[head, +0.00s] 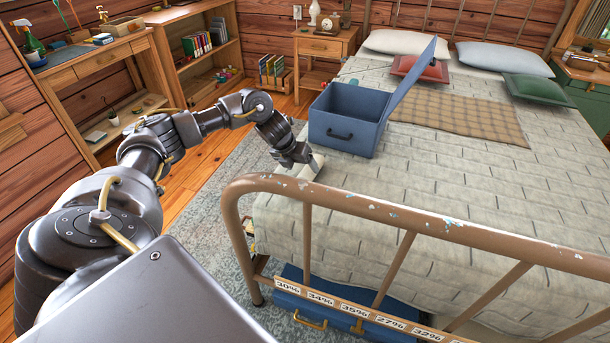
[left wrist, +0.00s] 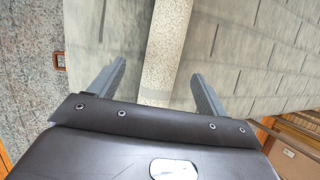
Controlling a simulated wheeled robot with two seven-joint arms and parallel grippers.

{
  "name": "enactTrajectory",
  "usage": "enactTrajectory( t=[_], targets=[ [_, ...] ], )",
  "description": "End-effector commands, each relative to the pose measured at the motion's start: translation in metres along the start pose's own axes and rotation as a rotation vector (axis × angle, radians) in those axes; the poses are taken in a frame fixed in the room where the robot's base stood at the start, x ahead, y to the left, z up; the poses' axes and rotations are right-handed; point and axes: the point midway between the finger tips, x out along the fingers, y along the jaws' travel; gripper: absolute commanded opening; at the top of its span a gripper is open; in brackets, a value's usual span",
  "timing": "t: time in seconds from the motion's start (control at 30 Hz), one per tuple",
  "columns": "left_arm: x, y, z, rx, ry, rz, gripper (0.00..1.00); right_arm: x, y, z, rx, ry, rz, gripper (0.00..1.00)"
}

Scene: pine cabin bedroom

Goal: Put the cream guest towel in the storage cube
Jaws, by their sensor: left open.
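The cream guest towel (head: 318,161) is a pale roll on the bed, just in front of the blue storage cube (head: 340,118). The cube stands on the bed with its lid raised on the right and a dark handle on its front. My left gripper (head: 307,160) is low over the bed's left edge at the towel, partly hiding it. In the left wrist view the towel (left wrist: 167,45) runs between the two spread fingers of my left gripper (left wrist: 157,75), with room on both sides. My right gripper is not in view.
The brown metal bed rail (head: 400,212) crosses in front, close to my left arm. Pillows, including a red one (head: 418,69), lie at the bed's head. The near part of the quilt (head: 440,180) is clear. A blue case (head: 330,300) lies under the bed.

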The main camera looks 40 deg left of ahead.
Motion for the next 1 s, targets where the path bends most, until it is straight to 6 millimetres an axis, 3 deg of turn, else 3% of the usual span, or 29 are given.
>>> enactTrajectory(
  t=[0.23, 0.57, 0.9, 1.0],
  targets=[
    [0.037, -0.003, 0.0, -0.002, 0.002, 0.001, 0.77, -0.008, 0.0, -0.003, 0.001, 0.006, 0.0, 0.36],
    [0.043, -0.003, 0.001, 0.0, 0.001, 0.0, 0.77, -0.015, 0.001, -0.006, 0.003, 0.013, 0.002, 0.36],
    [0.043, -0.003, 0.001, 0.0, 0.001, 0.001, 0.32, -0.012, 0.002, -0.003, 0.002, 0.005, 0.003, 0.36],
    [0.043, -0.003, 0.001, -0.001, 0.001, 0.0, 0.24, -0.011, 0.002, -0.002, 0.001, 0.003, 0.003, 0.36]
  ],
)
